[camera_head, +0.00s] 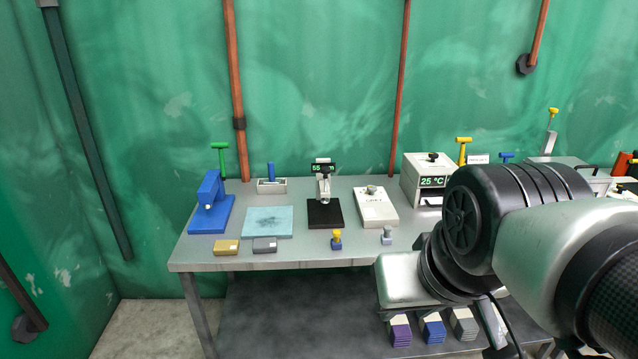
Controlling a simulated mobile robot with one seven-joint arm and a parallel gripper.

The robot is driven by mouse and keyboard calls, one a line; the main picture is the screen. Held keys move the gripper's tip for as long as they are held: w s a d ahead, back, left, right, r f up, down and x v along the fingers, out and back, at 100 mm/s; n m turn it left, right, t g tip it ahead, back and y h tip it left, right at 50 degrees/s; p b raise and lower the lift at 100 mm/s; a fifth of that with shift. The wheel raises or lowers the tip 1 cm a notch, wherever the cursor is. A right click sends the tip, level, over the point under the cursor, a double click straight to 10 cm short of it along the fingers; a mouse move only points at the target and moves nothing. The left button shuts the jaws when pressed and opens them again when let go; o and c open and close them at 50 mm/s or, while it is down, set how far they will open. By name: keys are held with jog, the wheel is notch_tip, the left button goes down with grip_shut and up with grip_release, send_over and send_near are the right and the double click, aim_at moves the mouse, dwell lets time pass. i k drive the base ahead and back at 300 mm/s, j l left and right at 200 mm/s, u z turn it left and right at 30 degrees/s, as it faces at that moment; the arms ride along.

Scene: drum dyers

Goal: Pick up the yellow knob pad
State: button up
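A small pad with a yellow knob on top and a blue base, the yellow knob pad (336,240), stands upright near the front edge of the grey table (300,258). A similar pad with a grey knob (387,236) stands a little to its right. My arm comes in from the right side, and its wrist end is in front of the table, right of both pads and apart from the yellow one.
Behind the pads are a black-based stand (325,213) reading 55 and a white device (376,208). A yellow block (227,247), a grey block (264,245), a teal mat (268,222) and a blue press (210,206) are left. A 25 °C oven (429,172) is right. Colored stacks (399,331) sit below.

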aim_at(336, 245)
jog(key=i+j, duration=0.1)
jog(key=i, duration=1.5)
